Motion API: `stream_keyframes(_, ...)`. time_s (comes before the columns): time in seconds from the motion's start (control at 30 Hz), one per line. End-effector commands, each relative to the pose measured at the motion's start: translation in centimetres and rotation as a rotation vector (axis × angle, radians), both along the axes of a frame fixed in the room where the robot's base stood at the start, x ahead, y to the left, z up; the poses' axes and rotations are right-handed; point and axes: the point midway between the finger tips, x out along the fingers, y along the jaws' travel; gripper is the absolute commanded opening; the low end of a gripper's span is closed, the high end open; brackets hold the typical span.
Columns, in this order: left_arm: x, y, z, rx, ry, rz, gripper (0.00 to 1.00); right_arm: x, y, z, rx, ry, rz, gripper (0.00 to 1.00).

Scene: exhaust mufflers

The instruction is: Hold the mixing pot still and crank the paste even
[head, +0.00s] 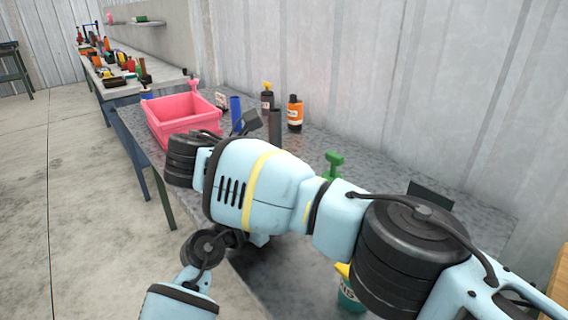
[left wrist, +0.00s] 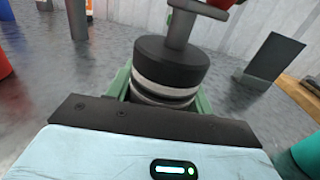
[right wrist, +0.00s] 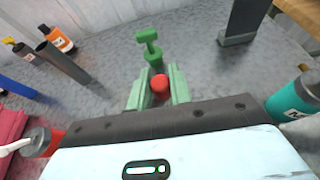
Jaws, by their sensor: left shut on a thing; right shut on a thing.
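The mixing pot (left wrist: 170,65) is a black cylinder with a pale band, seen in the left wrist view. A grey crank shaft and arm (left wrist: 182,22) rise from its top, with part of a red knob at the picture's top edge. My left gripper (left wrist: 165,88) is shut around the pot, one green finger on each side. In the right wrist view my right gripper (right wrist: 160,72) is shut on the red crank knob (right wrist: 160,84). The pot itself is hidden there. In the head view my arm hides the pot, the crank and both grippers.
A pink bin (head: 180,120) stands at the left of the grey bench. An orange bottle (head: 295,113) and dark tube (head: 275,128) stand behind. A green T-shaped tool (right wrist: 150,48), a dark upright plate (right wrist: 244,20) and a teal bottle (right wrist: 298,100) are near the crank.

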Motion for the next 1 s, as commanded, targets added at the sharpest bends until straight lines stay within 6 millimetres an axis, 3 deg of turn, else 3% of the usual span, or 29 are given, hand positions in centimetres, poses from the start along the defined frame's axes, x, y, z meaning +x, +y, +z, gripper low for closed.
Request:
stream_keyframes(0.43, 0.02, 0.05, -0.04, -0.002, 0.002, 0.001, 0.26, -0.06, -0.07, -0.04, -0.001, 0.002, -0.010, 0.00)
stream_keyframes(0.47, 0.03, 0.06, -0.05, -0.002, 0.002, 0.001, 0.26, -0.05, -0.07, -0.04, -0.001, 0.002, -0.010, 0.22)
stream_keyframes(0.6, 0.04, 0.06, -0.04, -0.001, 0.001, 0.001, 0.26, -0.06, -0.06, -0.04, -0.001, 0.002, -0.010, 0.40)
stream_keyframes(1.0, 0.03, 0.06, -0.05, 0.000, 0.001, 0.001, 0.26, 0.01, -0.03, -0.01, -0.001, 0.001, 0.003, 0.42)
